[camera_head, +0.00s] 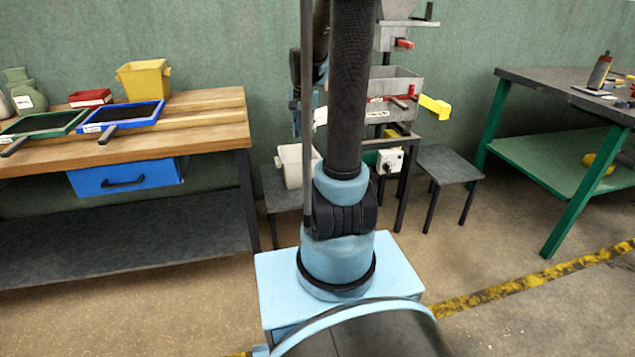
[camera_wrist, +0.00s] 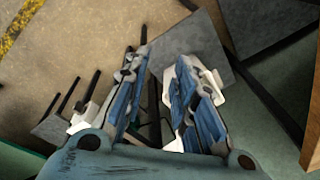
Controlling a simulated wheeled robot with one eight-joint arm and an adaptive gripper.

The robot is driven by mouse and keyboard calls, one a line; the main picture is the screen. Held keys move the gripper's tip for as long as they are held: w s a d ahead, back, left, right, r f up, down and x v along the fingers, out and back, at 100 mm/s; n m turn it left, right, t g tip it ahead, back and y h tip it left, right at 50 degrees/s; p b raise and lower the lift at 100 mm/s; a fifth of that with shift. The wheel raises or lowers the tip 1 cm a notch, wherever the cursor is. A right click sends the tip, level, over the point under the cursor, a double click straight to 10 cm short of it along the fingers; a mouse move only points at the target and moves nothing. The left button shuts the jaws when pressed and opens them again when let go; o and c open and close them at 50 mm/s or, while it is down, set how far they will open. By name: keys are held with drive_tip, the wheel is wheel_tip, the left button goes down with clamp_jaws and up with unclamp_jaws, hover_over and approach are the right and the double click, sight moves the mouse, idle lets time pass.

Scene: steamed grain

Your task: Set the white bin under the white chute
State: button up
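The white bin (camera_head: 293,166) sits on the left dark stool, partly behind my arm in the head view. In the wrist view the white bin (camera_wrist: 211,79) shows on both sides of my right-hand finger, over the grey stool top. My gripper (camera_wrist: 163,52) is open, its two blue-grey fingers apart with a gap between them. I cannot tell whether the right-hand finger touches the bin or is only in front of it. A small white piece (camera_head: 320,116) beside my arm in the head view may be the white chute; most of it is hidden.
The grey machine (camera_head: 400,82) stands behind my arm, with a yellow spout (camera_head: 435,107) at its right. An empty stool (camera_head: 449,163) stands right of it. A wooden bench (camera_head: 205,125) with trays is left, a green-legged table (camera_head: 545,150) right.

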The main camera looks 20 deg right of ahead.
drive_tip(key=s+a+f+n, duration=0.1)
drive_tip(key=s+n, duration=0.3)
drive_tip(key=s, duration=0.9)
drive_tip(key=s+f+n, duration=0.2)
drive_tip(key=s+n, duration=0.3)
drive_tip(key=s, duration=0.9)
drive_tip(key=shift+s+a+f+n+t, duration=0.15)
drive_tip(key=shift+a+n+t, duration=0.15)
drive_tip(key=shift+a, duration=0.05)
